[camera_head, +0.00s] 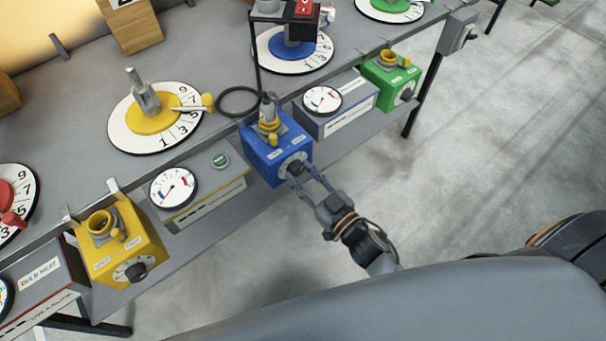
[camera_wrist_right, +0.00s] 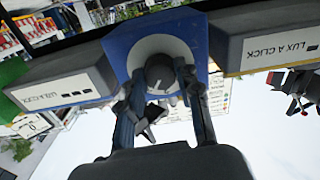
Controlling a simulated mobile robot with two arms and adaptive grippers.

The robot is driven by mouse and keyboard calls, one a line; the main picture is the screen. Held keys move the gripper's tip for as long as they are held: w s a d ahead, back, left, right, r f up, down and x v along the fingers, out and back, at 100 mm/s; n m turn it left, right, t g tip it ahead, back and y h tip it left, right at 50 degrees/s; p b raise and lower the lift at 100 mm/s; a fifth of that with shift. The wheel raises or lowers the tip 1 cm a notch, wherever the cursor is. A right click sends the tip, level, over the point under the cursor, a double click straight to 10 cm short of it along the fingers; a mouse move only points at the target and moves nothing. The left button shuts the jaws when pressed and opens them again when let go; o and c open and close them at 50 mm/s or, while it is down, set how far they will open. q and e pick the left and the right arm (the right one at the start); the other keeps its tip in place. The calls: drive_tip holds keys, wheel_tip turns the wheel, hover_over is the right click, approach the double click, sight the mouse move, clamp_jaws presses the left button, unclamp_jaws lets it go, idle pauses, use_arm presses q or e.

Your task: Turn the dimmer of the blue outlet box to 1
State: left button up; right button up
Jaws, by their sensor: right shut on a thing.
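The blue outlet box (camera_head: 270,152) sits on the lower front shelf, between two grey meter boxes. Its dimmer knob (camera_head: 296,169) is on the front face, in the middle of a pale round dial (camera_wrist_right: 184,48). My right gripper (camera_head: 304,177) reaches the box from the front right. In the right wrist view its two fingers stand on either side of the dark knob (camera_wrist_right: 160,72) and are shut on it. The scale marks on the dial are too small to read. My left gripper is in neither view.
A yellow outlet box (camera_head: 138,238) stands to the left and a green one (camera_head: 383,84) to the right. Meter boxes with gauges (camera_head: 173,188) (camera_head: 322,101) flank the blue box. The floor (camera_head: 500,140) on the right is clear.

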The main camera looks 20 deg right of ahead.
drive_tip(key=n, duration=0.7)
drive_tip(key=shift+n, duration=0.4)
drive_tip(key=n, duration=0.3)
drive_tip(key=shift+n, duration=2.1)
drive_tip(key=o, duration=1.2)
drive_tip(key=shift+c, duration=0.2)
